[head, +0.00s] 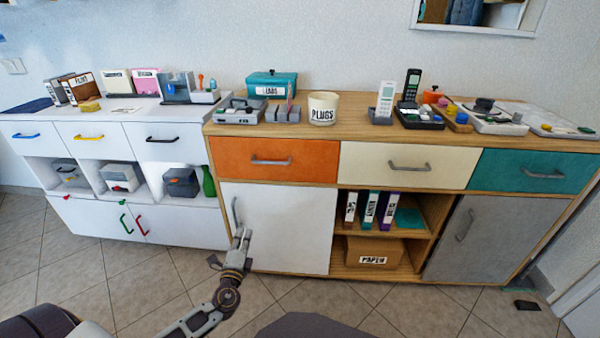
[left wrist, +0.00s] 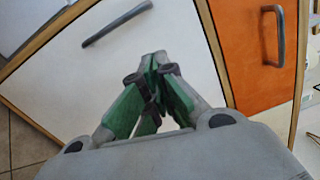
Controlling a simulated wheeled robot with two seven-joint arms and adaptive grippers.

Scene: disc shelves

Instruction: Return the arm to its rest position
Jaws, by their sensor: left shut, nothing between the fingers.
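My left gripper (head: 241,236) is in front of the lower white door (head: 285,228) of the wooden cabinet, near the door's grey handle (head: 235,211). In the left wrist view its green-padded fingers (left wrist: 157,62) are shut with nothing between them. That view also shows the white door (left wrist: 185,50) and its grey handle (left wrist: 117,23), apart from the fingertips. My left arm comes up from the bottom of the head view. My right gripper is not in view.
The wooden cabinet has an orange drawer (head: 265,159), a cream drawer (head: 400,165) and a teal drawer (head: 535,171), all closed. A paper box (head: 373,252) sits in its open shelf. A white cabinet (head: 95,215) stands to the left. The tiled floor (head: 150,285) in front is mostly clear.

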